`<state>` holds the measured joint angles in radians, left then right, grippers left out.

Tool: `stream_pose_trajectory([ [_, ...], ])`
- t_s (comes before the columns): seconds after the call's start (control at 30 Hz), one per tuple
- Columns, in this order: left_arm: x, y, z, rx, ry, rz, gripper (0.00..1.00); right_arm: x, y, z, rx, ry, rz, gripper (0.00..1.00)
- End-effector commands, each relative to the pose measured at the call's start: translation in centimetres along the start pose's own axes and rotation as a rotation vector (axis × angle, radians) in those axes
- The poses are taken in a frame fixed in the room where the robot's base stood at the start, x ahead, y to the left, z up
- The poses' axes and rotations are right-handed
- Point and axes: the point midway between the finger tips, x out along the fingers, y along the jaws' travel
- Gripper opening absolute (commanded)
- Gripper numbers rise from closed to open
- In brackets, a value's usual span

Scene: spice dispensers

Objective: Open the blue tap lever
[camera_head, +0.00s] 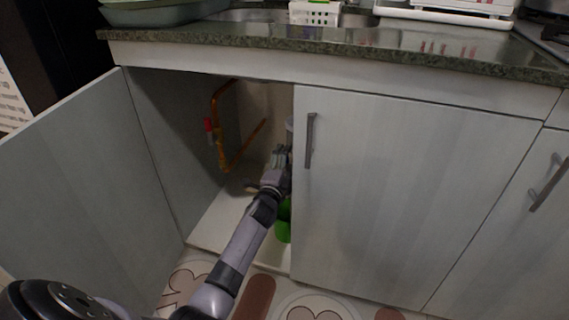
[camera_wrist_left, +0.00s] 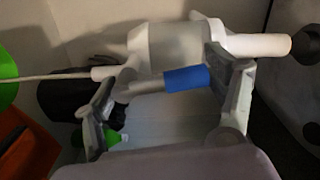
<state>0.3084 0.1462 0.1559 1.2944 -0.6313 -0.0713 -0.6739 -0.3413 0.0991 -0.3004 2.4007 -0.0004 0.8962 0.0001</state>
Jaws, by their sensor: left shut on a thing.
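The blue tap lever (camera_wrist_left: 187,78) shows in the left wrist view, a blue sleeve on a short grey stem. It sits in front of a white and grey fitting (camera_wrist_left: 175,45) with a pipe stub to the right. My left gripper (camera_wrist_left: 163,66) has one finger on each side of the lever and is shut on it, the right finger against the blue end. In the head view my left gripper (camera_head: 280,160) reaches inside the open sink cabinet, beside the edge of the closed door. The lever is hidden there. My right gripper is in neither view.
The left cabinet door (camera_head: 85,185) stands open; the right door (camera_head: 410,190) is closed, close to my forearm. An orange pipe (camera_head: 222,150) with a red handle (camera_head: 208,128) runs up the cabinet's left. A green object (camera_head: 283,222) stands below my gripper. The countertop (camera_head: 330,42) overhangs above.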

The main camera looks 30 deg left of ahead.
Motion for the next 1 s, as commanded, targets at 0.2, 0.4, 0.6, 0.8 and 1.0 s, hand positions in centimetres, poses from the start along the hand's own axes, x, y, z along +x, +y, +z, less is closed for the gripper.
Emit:
stream_pose_trajectory([
  [0.2,0.15,-0.58,-0.01,0.051,-0.002,-0.009,0.28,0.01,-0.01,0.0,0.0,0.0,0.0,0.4],
  [0.4,0.15,-0.59,-0.14,0.062,0.0,-0.01,0.28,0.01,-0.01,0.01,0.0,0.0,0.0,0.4],
  [0.6,0.14,-0.59,-0.24,0.062,0.002,-0.01,0.28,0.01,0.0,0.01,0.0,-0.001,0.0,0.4],
  [0.8,0.13,-0.53,-0.3,0.058,0.003,-0.009,0.88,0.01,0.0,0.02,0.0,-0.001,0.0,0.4],
  [1.0,0.07,-0.3,-0.27,0.055,0.002,-0.005,0.98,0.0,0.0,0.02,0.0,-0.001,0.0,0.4],
])
